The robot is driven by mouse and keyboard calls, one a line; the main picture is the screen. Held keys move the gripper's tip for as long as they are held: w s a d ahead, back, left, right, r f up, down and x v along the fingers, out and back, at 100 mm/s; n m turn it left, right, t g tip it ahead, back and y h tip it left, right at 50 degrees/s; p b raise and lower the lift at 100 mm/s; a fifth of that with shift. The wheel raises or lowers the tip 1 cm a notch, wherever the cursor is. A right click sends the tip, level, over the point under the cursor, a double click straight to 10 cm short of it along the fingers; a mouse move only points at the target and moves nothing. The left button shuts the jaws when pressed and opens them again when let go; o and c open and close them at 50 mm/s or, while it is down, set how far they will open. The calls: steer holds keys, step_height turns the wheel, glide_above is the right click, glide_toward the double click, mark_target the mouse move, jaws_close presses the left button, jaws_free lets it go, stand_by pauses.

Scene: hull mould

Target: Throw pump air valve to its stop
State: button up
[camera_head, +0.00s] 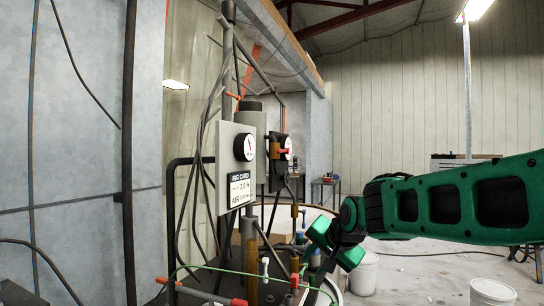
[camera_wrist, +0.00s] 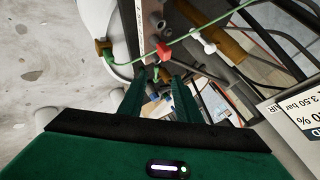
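My gripper (camera_head: 334,243) hangs just right of the pump rig, seen in the head view. In the wrist view its two dark green fingers (camera_wrist: 157,88) stand apart with a gap between them, and I see nothing held. Small valve handles sit low on the rig: a white one (camera_head: 265,268) and a red one (camera_head: 294,281). The wrist view shows a red handle (camera_wrist: 163,53) and a white handle (camera_wrist: 207,47) beyond the fingertips, apart from them. I cannot tell which handle is the pump air valve.
A rig card (camera_head: 239,188) and a round gauge (camera_head: 245,147) face me on the rig's post. A thin green hose (camera_head: 225,271) crosses the low fittings. White buckets (camera_head: 364,272) stand to the right. Dark hoses and pipes crowd the rig's left side.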

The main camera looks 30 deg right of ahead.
steer(key=w+r+m+t, duration=0.45)
steer(key=w+r, duration=0.45)
steer(key=r, duration=0.4)
steer(key=m+t, duration=0.3)
steer(key=t, duration=0.3)
glide_toward(281, 152)
steer(key=x, duration=0.4)
steer(key=shift+w+a+r, duration=0.1)
steer(key=shift+w, duration=0.1)
steer(key=x, duration=1)
steer(key=shift+w, duration=0.25)
